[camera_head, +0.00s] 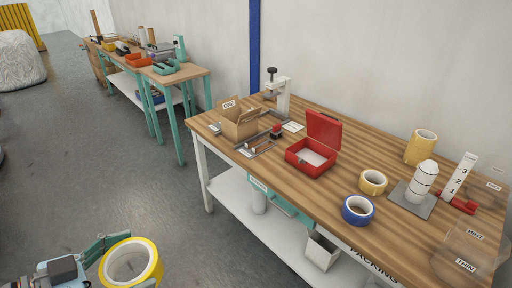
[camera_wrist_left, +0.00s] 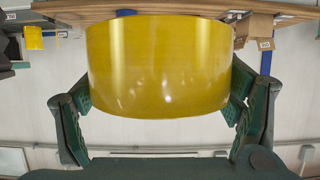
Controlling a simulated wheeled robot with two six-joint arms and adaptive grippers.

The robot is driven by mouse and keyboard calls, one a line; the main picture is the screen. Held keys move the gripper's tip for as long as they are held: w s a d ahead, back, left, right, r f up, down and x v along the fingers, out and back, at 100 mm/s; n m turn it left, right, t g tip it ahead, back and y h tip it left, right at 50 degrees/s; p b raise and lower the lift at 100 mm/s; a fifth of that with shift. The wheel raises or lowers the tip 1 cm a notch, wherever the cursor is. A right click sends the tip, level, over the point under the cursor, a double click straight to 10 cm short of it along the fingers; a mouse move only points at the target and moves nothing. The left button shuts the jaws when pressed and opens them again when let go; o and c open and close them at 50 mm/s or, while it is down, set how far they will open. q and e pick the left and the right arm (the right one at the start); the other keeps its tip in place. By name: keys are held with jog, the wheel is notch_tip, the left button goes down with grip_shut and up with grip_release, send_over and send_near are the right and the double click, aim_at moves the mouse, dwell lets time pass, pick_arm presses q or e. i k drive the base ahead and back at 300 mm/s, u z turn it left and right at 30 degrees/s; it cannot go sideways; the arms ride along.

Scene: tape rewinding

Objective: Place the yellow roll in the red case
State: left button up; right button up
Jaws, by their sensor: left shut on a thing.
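The yellow roll (camera_head: 131,263) is a bright yellow ring with a white inner core, at the bottom left of the head view. My left gripper (camera_head: 97,251) is shut on it and holds it off the table, over the floor to the left. In the left wrist view the yellow roll (camera_wrist_left: 160,65) fills the middle, between the two dark green fingers of the left gripper (camera_wrist_left: 160,95). The red case (camera_head: 311,157) stands open on the wooden table, lid raised at the back, with a pale bottom showing inside. My right gripper is not in view.
On the wooden table (camera_head: 320,191), a tan roll (camera_head: 373,182) and a blue roll (camera_head: 358,209) lie right of the case. A larger yellow roll (camera_head: 420,147) stands behind a white post (camera_head: 420,182). A cardboard box (camera_head: 237,124) and a clamp stand (camera_head: 283,96) are behind left.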

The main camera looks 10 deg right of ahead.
aim_at(311, 162)
jog(key=z, duration=0.95)
jog(key=i, duration=0.9)
jog(key=z, duration=0.95)
